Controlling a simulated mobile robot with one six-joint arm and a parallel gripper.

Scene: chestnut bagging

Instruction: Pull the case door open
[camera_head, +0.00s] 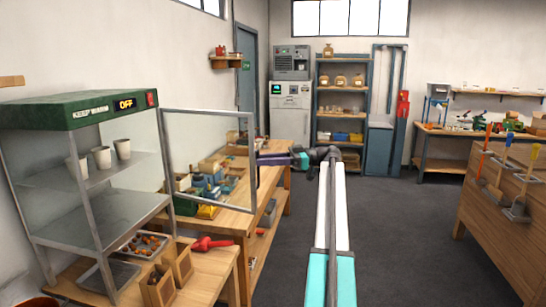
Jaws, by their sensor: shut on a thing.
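The warming case (85,185) stands at the left, with a green top (85,108) reading "KEEP WARM" and a lit "OFF" sign. Its glass door (207,138) has a grey frame and stands swung open, out to the right from the case's front right post. My gripper (261,160) is at the door's free right edge, shut on it. The fingertips and the exact grip on the handle are small and partly hidden. My arm reaches in from the bottom centre. White cups (102,157) stand on the case's shelf, and a tray of chestnuts (144,245) lies near its base.
A wooden workbench (232,222) with bins and tools runs behind the door. Wooden boxes (158,286) and a red-handled tool (212,243) lie before the case. The grey floor (400,235) is clear right of my arm, up to a wooden counter (510,225).

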